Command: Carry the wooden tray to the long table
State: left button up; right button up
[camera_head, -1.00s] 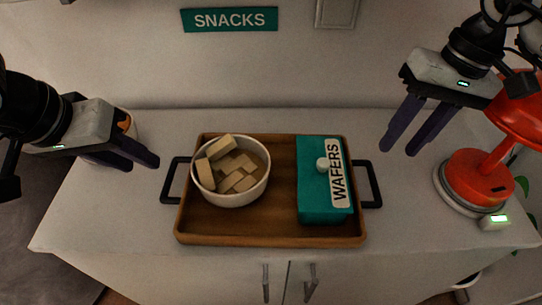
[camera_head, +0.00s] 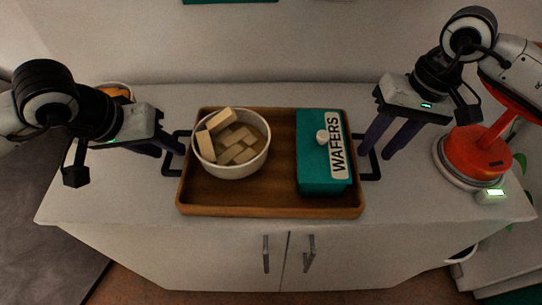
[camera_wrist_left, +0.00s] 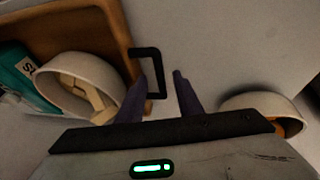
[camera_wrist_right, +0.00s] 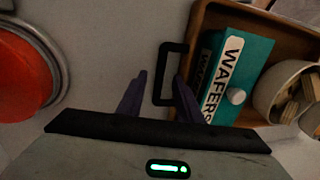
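The wooden tray (camera_head: 270,206) lies on the white cabinet top, with a black handle at each end. It bears a white bowl of pale wafer pieces (camera_head: 231,150) and a teal box labelled WAFERS (camera_head: 322,180). My left gripper (camera_head: 180,147) is at the left handle; in the left wrist view its fingers (camera_wrist_left: 157,92) are apart, the handle (camera_wrist_left: 154,60) between or close to them. My right gripper (camera_head: 375,152) is at the right handle; in the right wrist view its fingers (camera_wrist_right: 158,90) are apart, with the handle bar (camera_wrist_right: 161,75) between them. Neither is closed on its handle.
A red lamp (camera_head: 473,152) stands on the cabinet right of the tray. A white bowl with orange contents (camera_head: 118,91) is behind my left arm and shows in the left wrist view (camera_wrist_left: 265,105). The cabinet top in front of the tray is a narrow clear strip.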

pick_arm(q)
jog(key=shift+w+d+f, duration=0.15)
jog(key=shift+w+f, duration=0.1)
jog(key=shift+f, duration=0.35)
pick_arm(e)
jog(key=shift+a+f, duration=0.15)
jog(key=shift+f, duration=0.5)
pick_arm(q)
grip_shut()
pick_arm(e)
grip_shut()
pick_arm(q)
jog(key=shift+w+r, duration=0.1)
jog(key=shift+r, duration=0.15)
pick_arm(e)
jog(key=shift+w+r, duration=0.1)
jog(key=shift+r, duration=0.1)
